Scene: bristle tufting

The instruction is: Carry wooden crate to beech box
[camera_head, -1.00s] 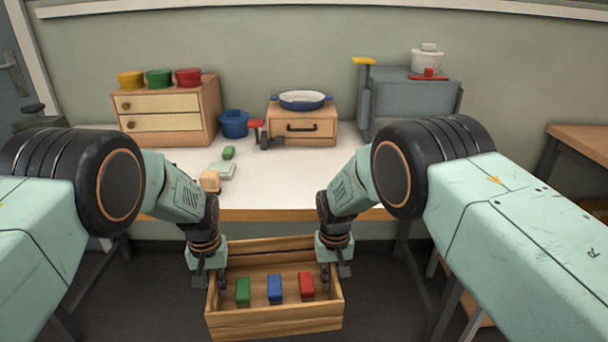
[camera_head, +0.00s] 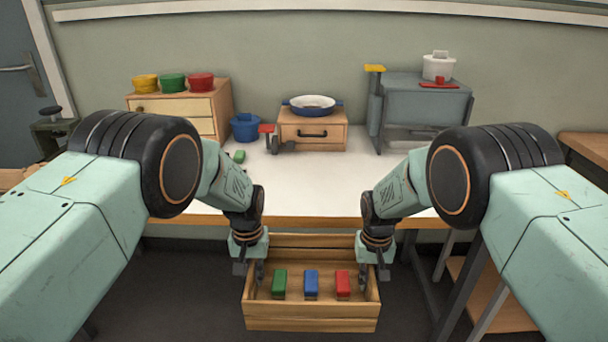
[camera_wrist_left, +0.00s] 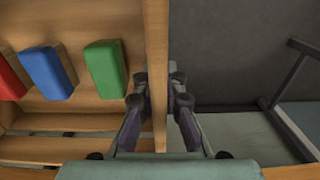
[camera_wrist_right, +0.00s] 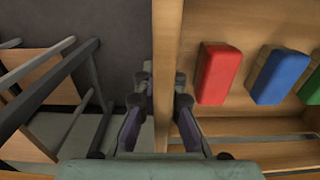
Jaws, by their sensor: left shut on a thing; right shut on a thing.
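The wooden crate (camera_head: 312,324) is an open slatted box, held level in front of the white table. It holds a green block (camera_head: 279,284), a blue block (camera_head: 311,283) and a red block (camera_head: 343,283). My left gripper (camera_head: 259,274) is shut on the crate's left wall, which shows between its fingers in the left wrist view (camera_wrist_left: 157,50). My right gripper (camera_head: 364,272) is shut on the right wall, seen in the right wrist view (camera_wrist_right: 167,50). A light wooden box (camera_head: 312,131) with a black handle stands on the table; I cannot tell if it is the beech box.
The white table (camera_head: 310,185) has a clear front half. A drawer chest (camera_head: 178,105) with coloured pots, a blue pot (camera_head: 245,127) and a grey unit (camera_head: 428,100) stand at its back. A wooden stand (camera_head: 590,146) is at the right.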

